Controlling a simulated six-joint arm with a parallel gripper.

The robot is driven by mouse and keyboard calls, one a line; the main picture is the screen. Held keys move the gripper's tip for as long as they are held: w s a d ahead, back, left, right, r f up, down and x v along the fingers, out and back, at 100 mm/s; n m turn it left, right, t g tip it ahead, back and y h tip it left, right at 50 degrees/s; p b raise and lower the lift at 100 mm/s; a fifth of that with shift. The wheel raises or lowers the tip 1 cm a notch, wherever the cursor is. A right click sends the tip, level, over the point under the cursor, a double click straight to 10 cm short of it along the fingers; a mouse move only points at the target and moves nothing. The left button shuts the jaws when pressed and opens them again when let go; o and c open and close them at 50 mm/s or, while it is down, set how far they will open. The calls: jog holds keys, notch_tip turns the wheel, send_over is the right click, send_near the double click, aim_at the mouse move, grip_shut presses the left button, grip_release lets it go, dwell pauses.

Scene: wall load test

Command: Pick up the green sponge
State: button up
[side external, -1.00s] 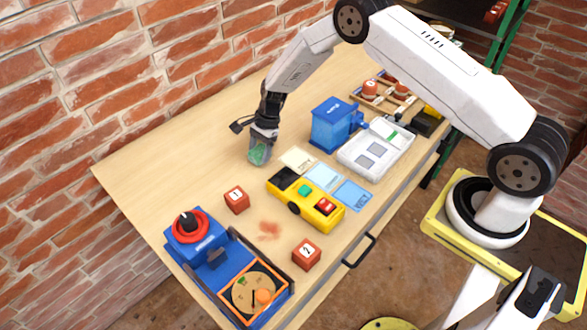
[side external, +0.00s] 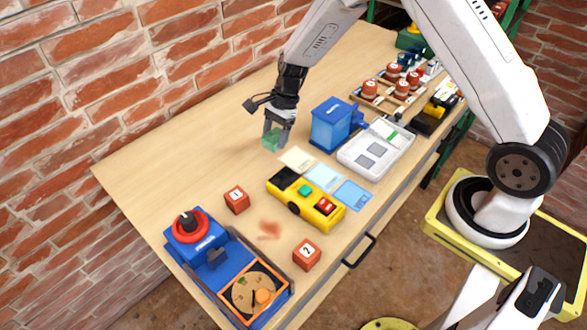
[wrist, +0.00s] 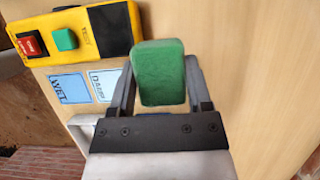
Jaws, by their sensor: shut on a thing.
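The green sponge (wrist: 160,75) is a small block with rounded edges. It sits between the two fingers of my gripper (wrist: 158,92) in the wrist view, and the fingers are shut on it. In the side view the sponge (side external: 273,138) hangs below my gripper (side external: 276,129), which points down over the wooden table, behind the yellow button box. The sponge appears to be off the tabletop, though the exact gap is hard to tell.
The yellow box (side external: 306,203) with green and red buttons stands in front, beside flat cards (side external: 324,177). A blue container (side external: 335,124) and white tray (side external: 376,148) stand right. Two red numbered cubes (side external: 236,200) and a blue station (side external: 215,255) are at front. The table's left is clear.

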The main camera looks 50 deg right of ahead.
jog(key=s+r, duration=0.3)
jog(key=s, duration=0.4)
jog(key=shift+s+d+r, duration=0.2)
jog(key=shift+s, duration=0.2)
jog(key=o, duration=0.4)
jog(key=shift+c, duration=1.3)
jog(key=shift+w+a+f+n+g, duration=0.1)
jog(key=shift+a+n+g, duration=0.05)
jog(key=shift+a+n, duration=0.25)
jog(key=shift+w+a+f+n+g, duration=0.1)
jog(key=shift+a+n+g, duration=0.05)
jog(key=shift+a+n, duration=0.25)
jog(key=a+n, duration=0.2)
jog(key=a+f+n+g, duration=0.1)
jog(key=a+n, duration=0.1)
jog(key=a+n+g+h, duration=0.1)
jog(key=n, duration=0.1)
jog(key=shift+w+a+f, duration=0.15)
jog(key=shift+a+f, duration=0.2)
jog(key=shift+a, duration=0.05)
jog(key=shift+s+a+f+n+g+h, duration=0.15)
jog(key=shift+a+f+n+g+h, duration=0.3)
jog(key=shift+a+n, duration=1.15)
jog(key=shift+s+a+f+n+g+h, duration=0.2)
jog(key=shift+a+f+n+h, duration=0.4)
jog(key=shift+a+n, duration=0.95)
jog(key=shift+s+a+f+n+g+h, duration=0.15)
jog(key=shift+a+f+n+g+h, duration=0.4)
jog(key=shift+a+n, duration=1.05)
